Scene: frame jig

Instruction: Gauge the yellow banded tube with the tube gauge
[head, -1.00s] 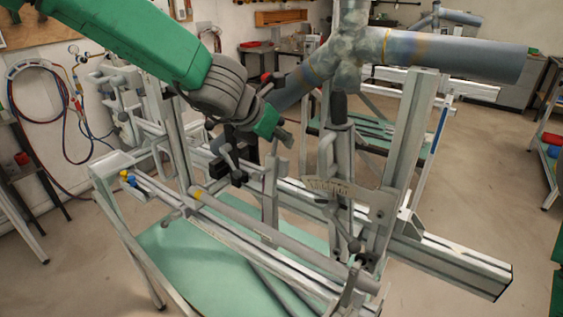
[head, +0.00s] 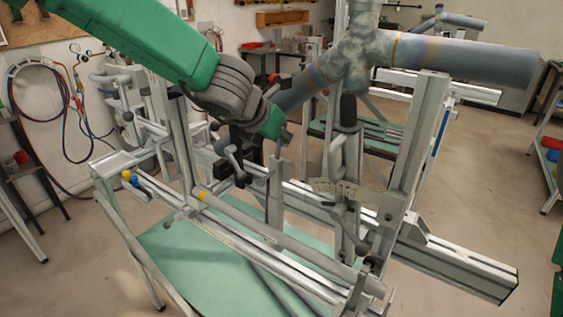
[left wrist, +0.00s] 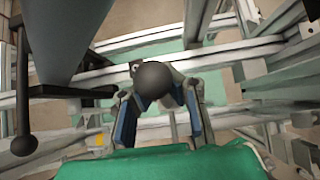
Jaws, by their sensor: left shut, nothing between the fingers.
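The yellow banded tube (head: 265,230) is a long grey tube. It lies slantwise along the near side of the metal frame, with its yellow band (head: 203,196) near the left end. My left gripper (head: 284,137) is above and behind the tube, apart from it. Its fingers are mostly hidden in the head view. In the left wrist view the left gripper (left wrist: 160,84) is shut and empty, its fingers partly behind a black ball knob (left wrist: 153,79). I cannot pick out the tube gauge with certainty. My right gripper is not in view.
A scaled plate (head: 340,190) and an upright post (head: 415,150) stand at the frame's right. A large grey pipe joint (head: 450,58) spans above. Blue and yellow knobs (head: 130,178) sit at the frame's left end. The green panel (head: 190,260) below is mostly clear.

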